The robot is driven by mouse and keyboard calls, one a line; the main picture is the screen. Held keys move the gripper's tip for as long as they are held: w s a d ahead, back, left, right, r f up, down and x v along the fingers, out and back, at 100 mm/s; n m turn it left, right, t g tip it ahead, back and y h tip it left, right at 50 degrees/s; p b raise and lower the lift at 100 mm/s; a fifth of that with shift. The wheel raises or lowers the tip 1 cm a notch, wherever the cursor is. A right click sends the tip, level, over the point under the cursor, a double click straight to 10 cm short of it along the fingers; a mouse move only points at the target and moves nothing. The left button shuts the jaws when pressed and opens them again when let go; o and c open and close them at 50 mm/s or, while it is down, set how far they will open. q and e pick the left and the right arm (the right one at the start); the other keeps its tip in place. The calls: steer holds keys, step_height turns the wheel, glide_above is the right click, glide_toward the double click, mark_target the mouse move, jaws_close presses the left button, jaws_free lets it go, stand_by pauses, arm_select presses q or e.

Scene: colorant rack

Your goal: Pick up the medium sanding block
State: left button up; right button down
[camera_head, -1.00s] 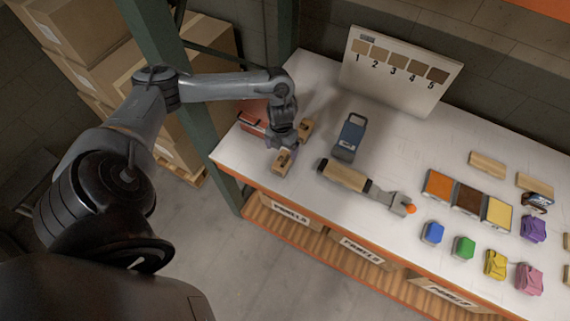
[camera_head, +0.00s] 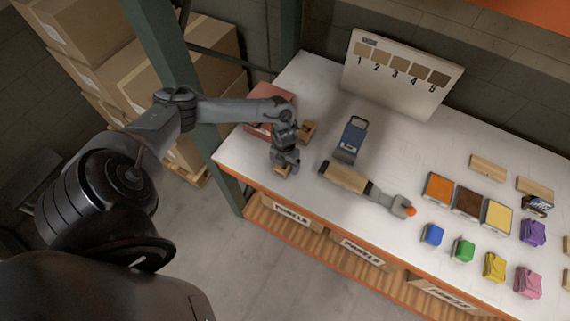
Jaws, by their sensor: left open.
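My left gripper (camera_head: 285,162) points down at the left part of the white table, directly over a small tan block (camera_head: 281,171) near the front edge. The gripper covers most of this block. The jaws are open; I cannot tell whether the fingers straddle the block or touch it. A second tan block (camera_head: 308,131) lies just behind and to the right of the gripper. Any grade marks on the blocks are too small to read, so I cannot tell which is the medium sanding block. My right gripper is not in view.
A red box (camera_head: 261,128) lies behind my left forearm. A numbered sample board (camera_head: 402,70) stands at the back. A green post (camera_head: 180,90) rises at the left.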

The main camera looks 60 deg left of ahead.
arm_select(q)
steer(key=c, duration=1.1)
steer(key=shift+o, duration=0.2)
steer(key=shift+r, duration=0.1)
steer(key=shift+r, duration=0.45)
steer(key=r, duration=0.1)
steer(key=d+r, duration=0.1)
steer(key=r, duration=0.1)
steer(key=shift+w+r+b, duration=0.2)
steer(key=shift+r+b, duration=0.05)
steer(key=shift+b, duration=0.1)
steer(key=w+d+r+p, duration=0.1)
steer(key=w+d+r, duration=0.2)
steer(key=d+r, duration=0.3)
steer(key=shift+w+d+r+p, duration=0.15)
steer(key=shift+d+r+p, duration=0.15)
steer(key=shift+d, duration=1.8)
